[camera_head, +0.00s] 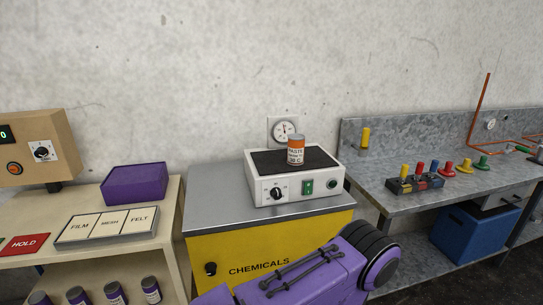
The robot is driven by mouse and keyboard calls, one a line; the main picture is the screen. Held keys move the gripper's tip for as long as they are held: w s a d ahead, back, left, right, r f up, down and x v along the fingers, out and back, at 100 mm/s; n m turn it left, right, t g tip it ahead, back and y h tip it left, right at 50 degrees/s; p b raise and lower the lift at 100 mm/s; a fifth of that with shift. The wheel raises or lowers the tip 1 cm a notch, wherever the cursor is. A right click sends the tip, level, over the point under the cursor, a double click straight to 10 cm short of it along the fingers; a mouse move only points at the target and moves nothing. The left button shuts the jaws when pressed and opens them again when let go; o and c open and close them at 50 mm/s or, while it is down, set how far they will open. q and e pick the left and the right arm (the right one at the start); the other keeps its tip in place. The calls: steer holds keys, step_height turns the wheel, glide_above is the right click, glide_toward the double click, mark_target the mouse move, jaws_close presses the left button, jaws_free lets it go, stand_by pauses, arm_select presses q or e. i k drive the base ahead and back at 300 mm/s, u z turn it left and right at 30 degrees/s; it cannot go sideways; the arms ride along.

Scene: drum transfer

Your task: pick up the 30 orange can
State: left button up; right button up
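A small orange can (296,150) with a white label and a grey lid stands upright on the dark top of a white hotplate-like device (260,188). The label's lower line looks like "30", but it is small. The device rests on the grey top of a yellow cabinet marked CHEMICALS (335,232). A purple arm link of mine shows at the bottom centre, in front of the cabinet and apart from the can. Neither gripper's fingers can be seen.
A cream bench at left holds a purple box (135,184), a tray marked FILM, MESH, FELT (72,240) and a red HOLD plate (24,244). A metal workbench (420,200) at right holds a rack of coloured-handled tools (414,186). A blue bin (474,235) sits below it.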

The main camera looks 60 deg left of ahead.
mark_target(296, 144)
steer(key=u, duration=1.35)
